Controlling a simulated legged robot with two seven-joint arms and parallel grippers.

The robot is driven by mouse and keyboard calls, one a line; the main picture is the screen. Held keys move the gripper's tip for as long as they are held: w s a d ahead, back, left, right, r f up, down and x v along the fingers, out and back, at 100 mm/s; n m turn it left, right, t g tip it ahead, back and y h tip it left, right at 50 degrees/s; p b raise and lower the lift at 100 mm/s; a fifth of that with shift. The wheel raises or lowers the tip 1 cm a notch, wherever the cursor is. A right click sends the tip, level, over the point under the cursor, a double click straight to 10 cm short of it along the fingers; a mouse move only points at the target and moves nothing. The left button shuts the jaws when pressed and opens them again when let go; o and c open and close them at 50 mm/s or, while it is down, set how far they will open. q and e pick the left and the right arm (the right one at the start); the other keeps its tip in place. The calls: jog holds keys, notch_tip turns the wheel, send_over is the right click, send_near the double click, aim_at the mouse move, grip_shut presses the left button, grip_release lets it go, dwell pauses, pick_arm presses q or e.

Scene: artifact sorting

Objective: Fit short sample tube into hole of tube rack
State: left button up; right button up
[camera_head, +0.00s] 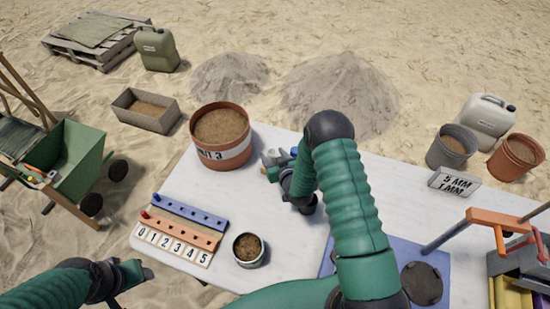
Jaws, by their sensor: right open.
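The tube rack (185,222) lies at the left end of the white table, with a blue row, an orange row and a white strip numbered 0 to 5. A small red peg stands at its left end, with a dark blue one just behind. My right gripper (272,163) is open over the table, right of the big clay pot and well right of the rack. Small grey and blue shapes show at its fingers; I cannot tell whether one is the short sample tube. My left gripper (140,273) is at the lower left, off the table's front left corner; its jaws are unclear.
A clay pot (221,136) of soil stands at the table's back edge, and a small pot (248,250) right of the rack.

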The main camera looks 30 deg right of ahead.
jog(key=v, duration=1.6)
jog(key=shift+s, duration=0.3)
jog(key=shift+r, duration=0.15)
jog(key=s+a+r+n+g+y, duration=0.1)
jog(key=s+a+r+g, duration=0.7)
jog(key=s+a+g, duration=0.1)
jog(key=shift+s+r+g+y, duration=0.3)
jog(key=shift+s+g, duration=0.6)
jog(key=shift+s, duration=0.15)
